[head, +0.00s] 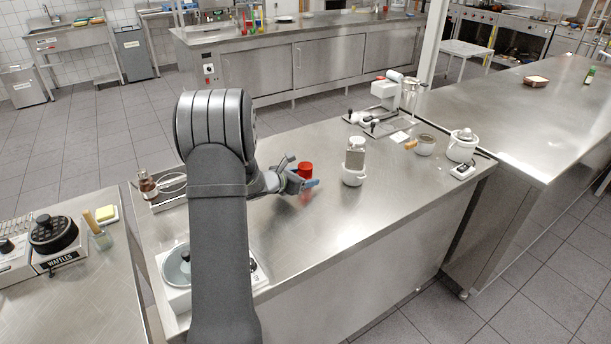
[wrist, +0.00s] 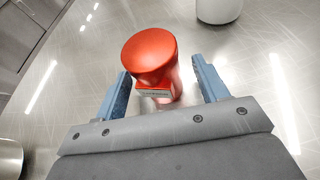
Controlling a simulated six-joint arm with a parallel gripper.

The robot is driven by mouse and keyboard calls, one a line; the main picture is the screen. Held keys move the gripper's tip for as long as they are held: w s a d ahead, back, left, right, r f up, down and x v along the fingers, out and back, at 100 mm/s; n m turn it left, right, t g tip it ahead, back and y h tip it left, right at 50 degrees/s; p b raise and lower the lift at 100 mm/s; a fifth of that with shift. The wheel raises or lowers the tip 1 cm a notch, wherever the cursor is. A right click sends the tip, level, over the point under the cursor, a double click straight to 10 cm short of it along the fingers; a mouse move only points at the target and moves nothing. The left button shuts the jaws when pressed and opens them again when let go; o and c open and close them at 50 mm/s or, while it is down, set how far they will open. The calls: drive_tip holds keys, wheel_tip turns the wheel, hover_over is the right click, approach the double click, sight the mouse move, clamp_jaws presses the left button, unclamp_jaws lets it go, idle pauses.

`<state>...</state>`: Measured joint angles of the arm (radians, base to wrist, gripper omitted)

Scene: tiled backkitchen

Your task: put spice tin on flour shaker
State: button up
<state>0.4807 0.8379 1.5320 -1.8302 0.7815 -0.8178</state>
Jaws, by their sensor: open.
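The spice tin is a red, round-topped tin (head: 305,168) standing on the steel counter in the head view. In the wrist view the red tin (wrist: 150,58) is between the blue fingers, with a small pale label on its side. My gripper (head: 300,176) is open around the tin; the wrist view shows a gap at the right finger, and I cannot tell whether the left one touches. Only a white lower part (wrist: 218,10) shows at the wrist view's top edge.
A white lidded pot (head: 462,147), a small bowl (head: 425,145) and a white-and-black appliance (head: 384,112) stand farther right. A tray (head: 170,196) with a glass jar lies left of my arm. The counter in front of the shaker is clear.

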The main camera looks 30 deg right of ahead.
sight(308, 175)
drive_tip(key=shift+x, duration=1.55)
drive_tip(key=c, duration=1.2)
drive_tip(key=shift+r, duration=0.1)
